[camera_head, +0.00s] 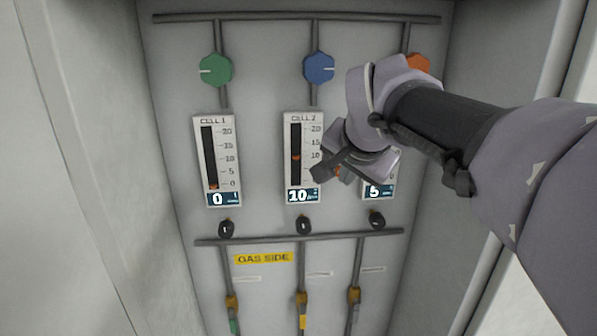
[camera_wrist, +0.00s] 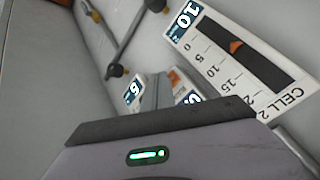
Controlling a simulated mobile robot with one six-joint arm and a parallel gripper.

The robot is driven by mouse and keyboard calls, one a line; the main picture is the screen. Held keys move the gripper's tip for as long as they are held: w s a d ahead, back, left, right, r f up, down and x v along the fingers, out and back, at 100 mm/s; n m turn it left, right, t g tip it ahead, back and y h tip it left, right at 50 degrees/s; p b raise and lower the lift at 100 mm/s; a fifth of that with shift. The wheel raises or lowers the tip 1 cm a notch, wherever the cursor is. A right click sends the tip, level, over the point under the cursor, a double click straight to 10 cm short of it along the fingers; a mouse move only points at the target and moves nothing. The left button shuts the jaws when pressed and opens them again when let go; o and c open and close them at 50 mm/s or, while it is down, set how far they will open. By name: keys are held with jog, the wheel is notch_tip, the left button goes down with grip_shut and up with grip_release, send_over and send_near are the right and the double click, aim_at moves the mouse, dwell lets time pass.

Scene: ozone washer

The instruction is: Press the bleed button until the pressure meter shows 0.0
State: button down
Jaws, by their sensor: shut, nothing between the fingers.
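My gripper (camera_head: 322,172) is shut and empty. In the head view it is in front of the panel, by the right edge of the CELL 2 meter (camera_head: 303,140), and covers much of the third meter (camera_head: 378,191). The CELL 2 display reads 10, the CELL 1 meter (camera_head: 217,150) reads 0, and the third reads about 5. In the wrist view my fingers (camera_wrist: 157,88) overlap the third meter (camera_wrist: 136,88), and the CELL 2 meter (camera_wrist: 240,60) is at right. I cannot make out a labelled bleed button or tell whether my fingers touch the panel.
Green (camera_head: 215,70), blue (camera_head: 318,67) and orange (camera_head: 418,64) knobs sit on pipes above the meters. Small black knobs (camera_head: 303,225) are below them. A yellow GAS SIDE label (camera_head: 263,258) is lower. Cabinet walls (camera_head: 100,150) close in both sides.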

jog(key=shift+s, duration=0.6)
jog(key=shift+b, duration=0.3)
jog(key=shift+s+b, duration=0.85)
jog(key=shift+s, duration=1.65)
jog(key=shift+w, duration=0.1)
